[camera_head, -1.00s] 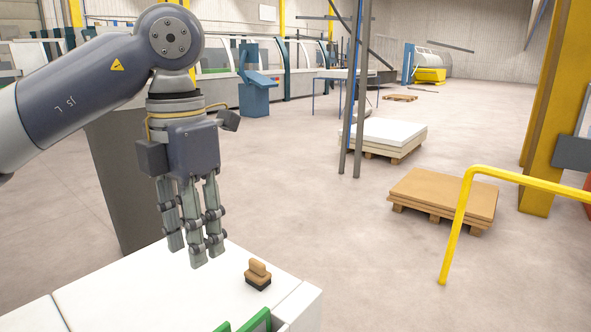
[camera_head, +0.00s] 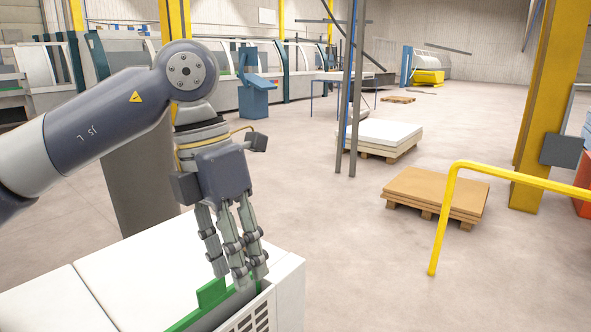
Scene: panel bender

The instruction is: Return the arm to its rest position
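My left arm comes in from the left, and its three-fingered gripper (camera_head: 240,274) points down at the right end of the white cabinet top (camera_head: 150,258). The fingers are straight and roughly parallel, with gaps between them, and I see nothing held. The fingertips overlap a green-edged opening (camera_head: 211,293) in the picture; I cannot tell whether they touch it. The small wooden-handled block from the earlier view does not show now; the fingers may hide it. My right gripper is not in view.
A yellow rail (camera_head: 444,215) stands at the right, before a yellow column (camera_head: 541,110). A pallet with brown sheets (camera_head: 437,190) and one with white sheets (camera_head: 383,133) stand on the floor. Dark upright posts (camera_head: 355,90) rise behind. The floor between is largely clear.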

